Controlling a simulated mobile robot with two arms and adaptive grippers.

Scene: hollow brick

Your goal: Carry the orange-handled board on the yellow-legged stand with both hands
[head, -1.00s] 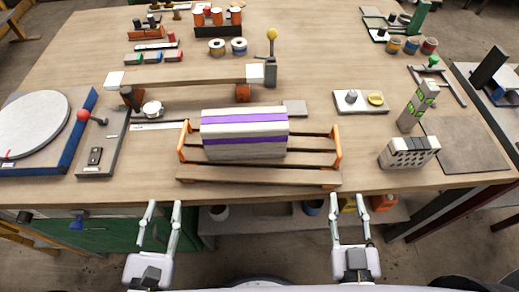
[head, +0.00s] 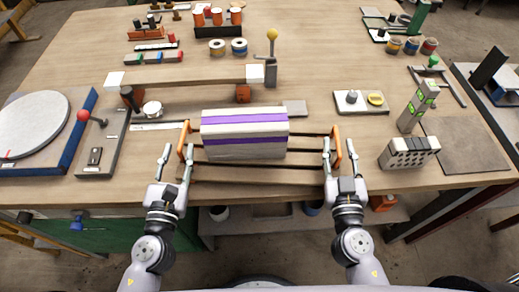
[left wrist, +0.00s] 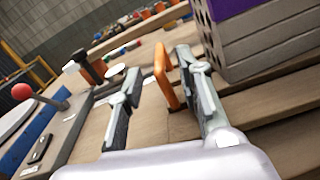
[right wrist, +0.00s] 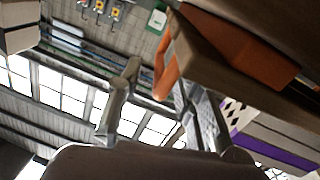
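The slatted wooden board (head: 260,174) lies on the workbench with an orange handle at each end. A grey-white block with purple stripes (head: 244,134) rests on it. My left gripper (head: 176,154) is open at the left handle (head: 181,147); in the left wrist view this handle (left wrist: 162,72) stands between the spread fingers. My right gripper (head: 338,150) is open at the right handle (head: 337,143); in the right wrist view this handle (right wrist: 161,72) shows between the spread fingers.
A grey plate with a red-knobbed lever (head: 98,150) lies left of the board. A grey perforated block (head: 408,153) sits close on the right. A long wooden beam (head: 185,77) lies behind. The bench's front edge (head: 270,202) runs just before the board.

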